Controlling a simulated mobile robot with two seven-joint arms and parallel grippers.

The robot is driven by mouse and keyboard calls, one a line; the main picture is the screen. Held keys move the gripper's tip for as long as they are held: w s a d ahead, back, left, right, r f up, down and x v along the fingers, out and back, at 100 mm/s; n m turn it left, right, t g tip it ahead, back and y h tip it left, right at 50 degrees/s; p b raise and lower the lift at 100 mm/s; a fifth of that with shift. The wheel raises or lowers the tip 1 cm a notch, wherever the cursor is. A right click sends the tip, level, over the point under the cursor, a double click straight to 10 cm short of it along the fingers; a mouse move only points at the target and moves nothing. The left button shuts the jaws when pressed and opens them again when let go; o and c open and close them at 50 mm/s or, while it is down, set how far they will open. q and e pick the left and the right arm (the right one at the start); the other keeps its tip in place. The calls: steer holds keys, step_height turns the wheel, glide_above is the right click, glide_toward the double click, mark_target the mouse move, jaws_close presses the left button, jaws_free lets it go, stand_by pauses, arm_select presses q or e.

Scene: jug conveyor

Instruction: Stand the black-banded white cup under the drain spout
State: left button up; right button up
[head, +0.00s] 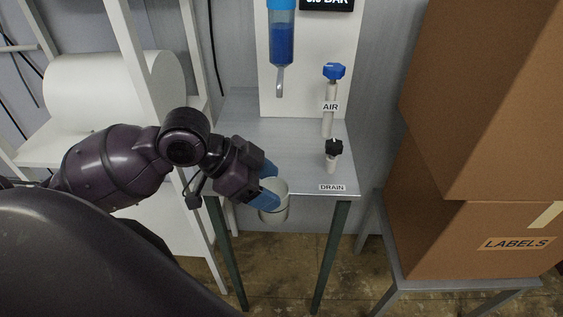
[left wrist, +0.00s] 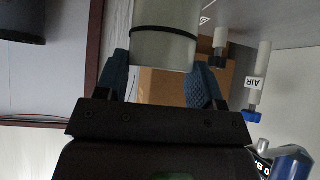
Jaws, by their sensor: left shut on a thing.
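My left gripper (head: 268,181) is shut on the white cup (head: 274,206), with its blue fingertips on the cup's side. In the left wrist view the cup (left wrist: 165,48) sits between the fingers, and its thin black band (left wrist: 165,31) shows. In the head view the cup is upright at the table's front edge, its lower part overlapping the edge; I cannot tell its exact height. The DRAIN label (head: 332,187) lies near the table's front edge, below a black-knobbed valve (head: 333,148). My right gripper is out of view.
The grey table (head: 300,145) is bare beneath the spout. The blue-knobbed AIR valve (head: 333,72) stands right of the spout, by the back panel (head: 335,40). Brown cartons (head: 440,230) crowd the right. A white shelf with a large roll (head: 110,95) stands at the left.

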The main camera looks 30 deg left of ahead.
arm_select(q)
steer(key=shift+d+r, duration=0.1)
steer(key=shift+d, duration=0.1)
stand_by(0.7)
steer(key=shift+w+a+b, duration=0.15)
steer(key=shift+w+b, duration=0.2)
steer(key=w+a+f, duration=0.1)
steer(key=w+a, duration=0.2)
steer(key=w, duration=0.2)
steer(key=w+a+f+b, duration=0.1)
steer(key=w+a, duration=0.2)
steer(key=w, duration=0.1)
steer(key=w+a+f, duration=0.1)
steer(key=w+a, duration=0.2)
steer(key=w, duration=0.2)
steer(key=shift+w+f, duration=0.1)
steer(key=shift+w, duration=0.25)
steer(key=shift+f, duration=0.1)
